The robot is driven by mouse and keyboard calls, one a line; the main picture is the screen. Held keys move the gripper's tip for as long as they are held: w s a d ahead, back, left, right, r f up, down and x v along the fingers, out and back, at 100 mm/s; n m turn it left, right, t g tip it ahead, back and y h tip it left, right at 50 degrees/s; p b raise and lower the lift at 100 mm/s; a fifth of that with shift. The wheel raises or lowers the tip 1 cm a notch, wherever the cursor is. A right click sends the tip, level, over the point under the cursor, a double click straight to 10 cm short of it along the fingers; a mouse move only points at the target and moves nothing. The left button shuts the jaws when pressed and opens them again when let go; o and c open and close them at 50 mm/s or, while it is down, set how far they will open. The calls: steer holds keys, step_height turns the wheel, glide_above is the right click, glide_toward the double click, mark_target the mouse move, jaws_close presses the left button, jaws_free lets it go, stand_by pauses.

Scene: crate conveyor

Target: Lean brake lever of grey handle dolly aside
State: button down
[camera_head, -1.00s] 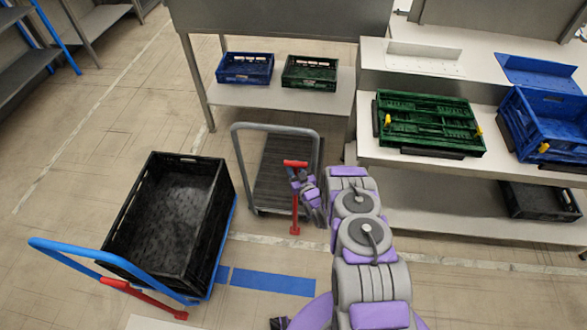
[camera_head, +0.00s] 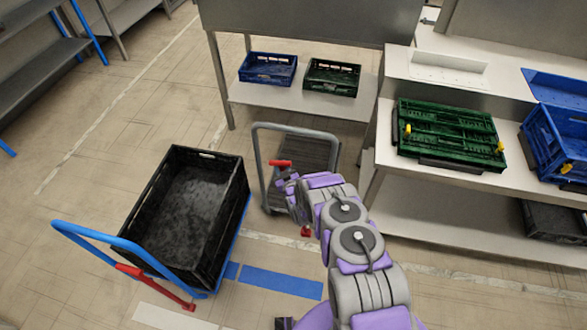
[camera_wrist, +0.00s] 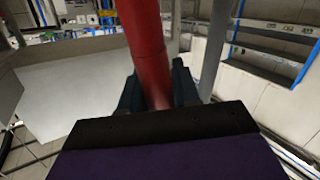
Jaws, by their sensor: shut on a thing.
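The grey handle dolly (camera_head: 310,153) stands at the middle of the head view, with its grey tube handle (camera_head: 258,165) on the left and a dark deck. Its red brake lever (camera_head: 281,163) shows its top end at the handle; its red lower end (camera_head: 306,231) shows below my arm. In the wrist view the red lever (camera_wrist: 145,45) runs between the fingers. My gripper (camera_wrist: 157,92) is shut on the red lever. In the head view my gripper (camera_head: 288,184) is at the lever, and my arm hides the lever's middle and part of the dolly.
A blue handle dolly (camera_head: 110,240) with a red lever (camera_head: 155,287) carries a black crate (camera_head: 236,205) at left. A table (camera_head: 232,92) behind holds a blue crate (camera_head: 267,68) and a green one (camera_head: 332,77). A shelf (camera_head: 382,150) with crates stands right.

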steer(key=shift+a, duration=0.15)
steer(key=c, duration=1.2)
jaws_free()
steer(key=shift+a, duration=0.2)
steer(key=o, duration=0.3)
steer(key=shift+w+a+f, duration=0.1)
steer(key=shift+a+f, duration=0.05)
steer(key=shift+a, duration=0.25)
steer(key=shift+d, duration=0.15)
steer(key=shift+d, duration=0.25)
steer(key=p+v, duration=0.3)
steer(key=v, duration=1.4)
